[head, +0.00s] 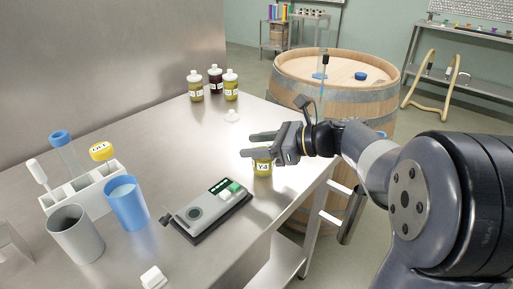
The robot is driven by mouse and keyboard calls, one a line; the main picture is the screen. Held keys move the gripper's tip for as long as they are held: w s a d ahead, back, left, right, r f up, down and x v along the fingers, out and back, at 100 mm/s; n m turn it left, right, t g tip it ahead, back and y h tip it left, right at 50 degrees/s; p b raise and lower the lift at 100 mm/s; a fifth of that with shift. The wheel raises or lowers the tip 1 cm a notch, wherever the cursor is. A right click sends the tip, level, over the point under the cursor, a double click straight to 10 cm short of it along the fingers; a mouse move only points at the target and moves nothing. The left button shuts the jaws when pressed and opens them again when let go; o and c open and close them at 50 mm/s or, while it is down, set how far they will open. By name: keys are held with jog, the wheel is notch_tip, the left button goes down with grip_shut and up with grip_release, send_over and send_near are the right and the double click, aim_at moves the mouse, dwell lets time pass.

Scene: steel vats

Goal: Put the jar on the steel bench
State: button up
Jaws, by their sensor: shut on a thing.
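A small jar (262,168) with yellow contents and a white label reading "Y4" is at my gripper (248,144). My gripper's two dark fingers are shut on its upper part and hide its top. The jar looks upright, over the right side of the steel bench (150,205). I cannot tell whether its base touches the bench top.
Several capped bottles (214,80) stand at the bench's back. A grey device (208,210), blue cup (126,204), grey cup (75,236) and white rack (85,188) are at left and front. A wooden barrel (335,92) stands beyond the bench's right edge.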

jog(key=shift+f, duration=0.2)
jog(key=o, duration=1.2)
jog(key=shift+r, duration=0.25)
jog(key=p+v, duration=0.1)
jog(key=v, duration=1.1)
jog(key=shift+p, duration=0.35)
